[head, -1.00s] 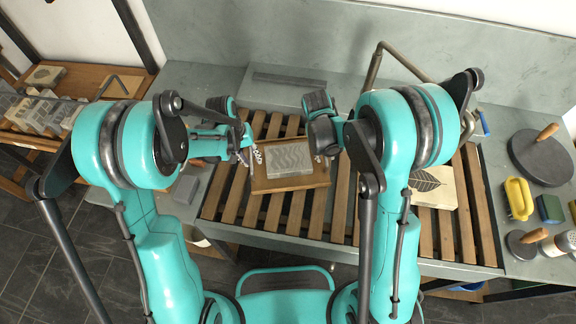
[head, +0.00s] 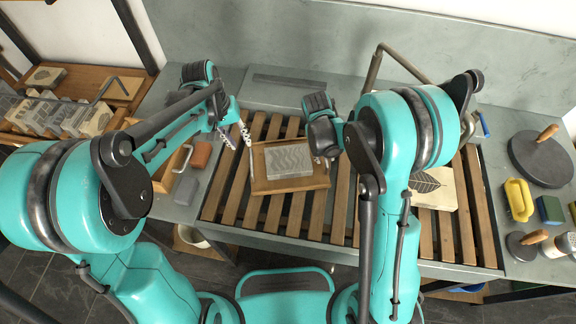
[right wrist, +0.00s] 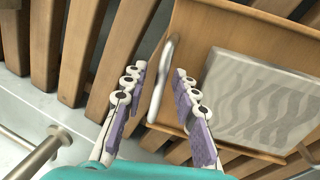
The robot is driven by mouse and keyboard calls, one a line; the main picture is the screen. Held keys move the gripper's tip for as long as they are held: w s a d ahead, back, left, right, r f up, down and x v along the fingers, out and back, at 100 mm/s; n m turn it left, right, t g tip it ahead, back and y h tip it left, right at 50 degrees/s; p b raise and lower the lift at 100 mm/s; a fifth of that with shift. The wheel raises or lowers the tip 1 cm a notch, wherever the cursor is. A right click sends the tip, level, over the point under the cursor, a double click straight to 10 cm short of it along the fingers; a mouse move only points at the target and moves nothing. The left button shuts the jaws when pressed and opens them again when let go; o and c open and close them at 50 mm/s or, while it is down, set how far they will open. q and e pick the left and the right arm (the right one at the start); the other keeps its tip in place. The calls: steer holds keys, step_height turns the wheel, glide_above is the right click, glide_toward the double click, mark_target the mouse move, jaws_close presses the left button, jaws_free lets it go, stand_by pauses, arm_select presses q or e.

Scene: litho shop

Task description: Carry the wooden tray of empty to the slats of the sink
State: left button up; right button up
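The wooden tray (head: 262,184) lies on the slats (head: 222,191) of the sink, bearing a grey stone block with a wavy pattern (head: 289,160). In the right wrist view, the tray (right wrist: 200,25) shows a metal handle (right wrist: 163,78) on its near side. My right gripper (right wrist: 158,88) is open, its fingers on either side of that handle with gaps showing. In the head view its wrist hides part of it at the tray's right end. My left gripper (head: 238,142) is open and empty, beyond and left of the tray, apart from it.
A leaf-patterned slab (head: 434,188) lies on the slats at right. A bent pipe (head: 375,70) rises behind the tray. A reddish block (head: 201,154) and a grey block (head: 186,188) lie at left.

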steer(key=shift+r, duration=0.2)
arm_select(q)
steer(key=shift+r, duration=0.2)
arm_select(e)
step_height(320, 180, up, 11)
steer(key=a, duration=0.2)
steer(key=shift+a+r, duration=0.15)
steer(key=shift+r, duration=0.05)
steer(key=shift+s, duration=0.1)
